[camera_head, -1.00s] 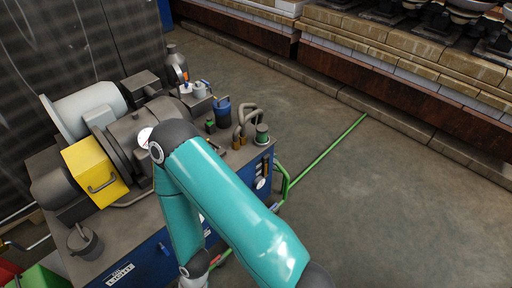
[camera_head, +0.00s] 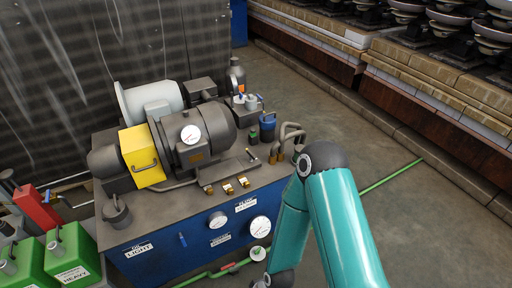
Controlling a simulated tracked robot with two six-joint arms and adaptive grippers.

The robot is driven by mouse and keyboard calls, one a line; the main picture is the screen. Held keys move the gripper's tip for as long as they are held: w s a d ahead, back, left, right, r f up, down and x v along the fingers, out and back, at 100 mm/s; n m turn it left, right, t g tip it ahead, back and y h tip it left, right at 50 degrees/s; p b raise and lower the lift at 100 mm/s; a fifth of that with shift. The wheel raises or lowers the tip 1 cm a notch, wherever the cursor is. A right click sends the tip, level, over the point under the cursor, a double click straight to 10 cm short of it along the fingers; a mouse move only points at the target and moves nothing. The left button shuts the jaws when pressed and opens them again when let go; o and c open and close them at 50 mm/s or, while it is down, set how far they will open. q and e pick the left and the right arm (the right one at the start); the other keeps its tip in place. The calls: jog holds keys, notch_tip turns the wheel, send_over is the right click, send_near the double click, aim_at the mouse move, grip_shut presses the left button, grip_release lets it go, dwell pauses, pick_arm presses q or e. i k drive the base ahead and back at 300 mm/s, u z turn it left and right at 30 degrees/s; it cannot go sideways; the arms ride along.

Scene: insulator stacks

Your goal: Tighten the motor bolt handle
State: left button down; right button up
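A dark grey motor (camera_head: 205,125) with a white dial gauge (camera_head: 190,134) lies on top of a blue machine cabinet (camera_head: 165,262). A yellow guard box (camera_head: 142,150) with a dark handle sits at its left end. Small brass fittings (camera_head: 228,187) and a thin bar (camera_head: 252,154) show at the motor's front base. I cannot tell which part is the bolt handle. A teal arm of mine comes in from the lower right, its elbow right of the cabinet and its forearm hanging down. No gripper shows; the forearm's lower end leaves the frame at the bottom.
Bent pipes (camera_head: 289,138) and a blue canister (camera_head: 267,126) stand at the cabinet's right end. Green containers (camera_head: 72,255) stand at lower left. A green pipe (camera_head: 392,177) runs along the floor. Insulator stacks (camera_head: 405,18) rest on ledges at upper right.

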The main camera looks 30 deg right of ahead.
aim_at(251, 156)
jog(key=z, duration=0.15)
jog(key=i, duration=1.15)
jog(key=z, duration=0.05)
